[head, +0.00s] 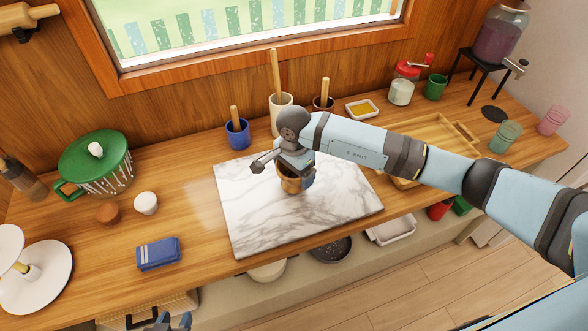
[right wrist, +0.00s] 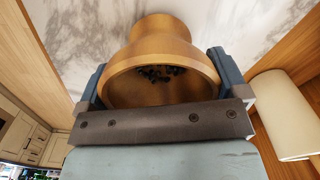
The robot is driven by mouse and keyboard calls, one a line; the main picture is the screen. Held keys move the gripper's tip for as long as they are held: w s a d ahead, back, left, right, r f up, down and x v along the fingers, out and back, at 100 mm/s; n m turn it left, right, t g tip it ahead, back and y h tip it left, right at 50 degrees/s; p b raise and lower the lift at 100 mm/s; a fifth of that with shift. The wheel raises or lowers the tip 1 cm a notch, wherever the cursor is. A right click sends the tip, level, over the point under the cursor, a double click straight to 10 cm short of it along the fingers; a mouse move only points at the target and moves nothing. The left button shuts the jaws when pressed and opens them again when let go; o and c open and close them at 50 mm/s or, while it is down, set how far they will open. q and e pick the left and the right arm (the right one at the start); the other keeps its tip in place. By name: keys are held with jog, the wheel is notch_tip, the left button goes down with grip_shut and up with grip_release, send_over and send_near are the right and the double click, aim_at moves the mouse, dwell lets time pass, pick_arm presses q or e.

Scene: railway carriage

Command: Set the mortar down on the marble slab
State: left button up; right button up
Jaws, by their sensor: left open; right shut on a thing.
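The mortar (head: 291,184) is a golden-brown wooden cup between the fingers of my right gripper (head: 285,173), over the middle of the marble slab (head: 250,222). In the right wrist view the mortar (right wrist: 155,42) has a flared rim, a narrower foot and small dark bits inside. The fingers (right wrist: 163,85) grip it on both sides, shut. The grey-veined white slab (right wrist: 85,25) lies behind its foot. I cannot tell whether the foot touches the slab. My left gripper (head: 172,322) is open at the bottom edge, only its tips showing, away from the slab.
A blue cup (head: 237,134), a cream crock (head: 282,110) and a yellow-filled dish (head: 362,109) stand behind the slab. A wooden tray (head: 400,184) lies to its right, partly under my arm. A blue box (head: 158,253) and a green pot (head: 97,165) are left. The slab's front is bare.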

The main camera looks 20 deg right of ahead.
jog(key=shift+f, duration=0.25)
jog(key=shift+f+b, duration=0.3)
jog(key=shift+b, duration=0.05)
dwell(0.3)
jog(key=o, duration=0.8)
jog(key=shift+c, duration=0.2)
notch_tip(320, 180, up, 14)
jog(key=b, duration=0.1)
jog(key=shift+b, duration=0.35)
jog(key=shift+c, duration=0.5)
grip_shut()
dwell(0.5)
